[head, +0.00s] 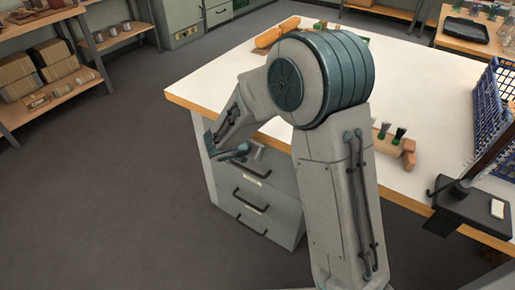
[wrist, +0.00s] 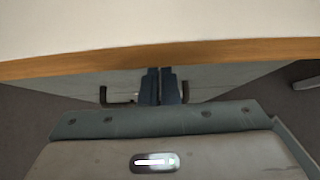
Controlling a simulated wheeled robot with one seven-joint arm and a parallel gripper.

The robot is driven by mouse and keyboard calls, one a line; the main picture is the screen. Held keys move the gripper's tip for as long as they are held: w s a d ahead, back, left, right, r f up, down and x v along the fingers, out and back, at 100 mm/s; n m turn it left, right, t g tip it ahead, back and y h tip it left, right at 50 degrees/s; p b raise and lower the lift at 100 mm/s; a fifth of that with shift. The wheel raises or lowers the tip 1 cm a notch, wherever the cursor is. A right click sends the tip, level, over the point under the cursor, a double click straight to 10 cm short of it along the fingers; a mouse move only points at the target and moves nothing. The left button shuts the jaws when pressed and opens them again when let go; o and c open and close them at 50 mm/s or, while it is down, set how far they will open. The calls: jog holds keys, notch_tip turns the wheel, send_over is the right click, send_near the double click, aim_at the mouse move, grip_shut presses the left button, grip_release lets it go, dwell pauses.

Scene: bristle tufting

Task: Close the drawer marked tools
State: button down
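A grey drawer unit (head: 283,222) stands under the near left end of the white workbench, its dark bar handles one above another. A small pale label shows on the upper front, too small to read, so I cannot tell which drawer is marked tools. I cannot tell how far any drawer stands out. My arm hides part of the unit. My gripper (wrist: 160,87) is at the front of the unit, below the bench edge. Its fingers are together with nothing visible between them. A dark drawer handle (wrist: 104,95) shows on both sides of the fingers; contact is unclear.
The workbench (head: 215,92) has a wooden edge close above my gripper. A blue crate (head: 490,100) and a black-based stand (head: 470,207) are at its right. Shelves with boxes (head: 55,60) stand at the left. The floor left of the bench is clear.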

jog(key=shift+w+d+r, duration=0.15)
jog(key=shift+w+d, duration=0.1)
jog(key=shift+d, duration=0.15)
jog(key=s+a+r+p, duration=0.2)
jog(key=s+a+r, duration=0.4)
jog(key=s, duration=0.3)
jog(key=shift+s+a+r, duration=0.3)
jog(key=shift+s+a, duration=0.05)
jog(key=shift+a, duration=0.35)
jog(key=s+d+r+m+g+y+p, duration=0.2)
jog(key=s+d+r+m+p, duration=0.6)
jog(key=r+m, duration=0.3)
jog(key=s+d+r+m+g+y+p, duration=0.3)
jog(key=s+d+r+m+p, duration=0.4)
jog(key=m, duration=1.1)
jog(key=s+d+r, duration=0.2)
jog(key=d+r, duration=0.2)
jog(key=r, duration=0.1)
jog(key=shift+s+d+r+p, duration=0.15)
jog(key=shift+d+p, duration=0.05)
jog(key=shift+p, duration=0.15)
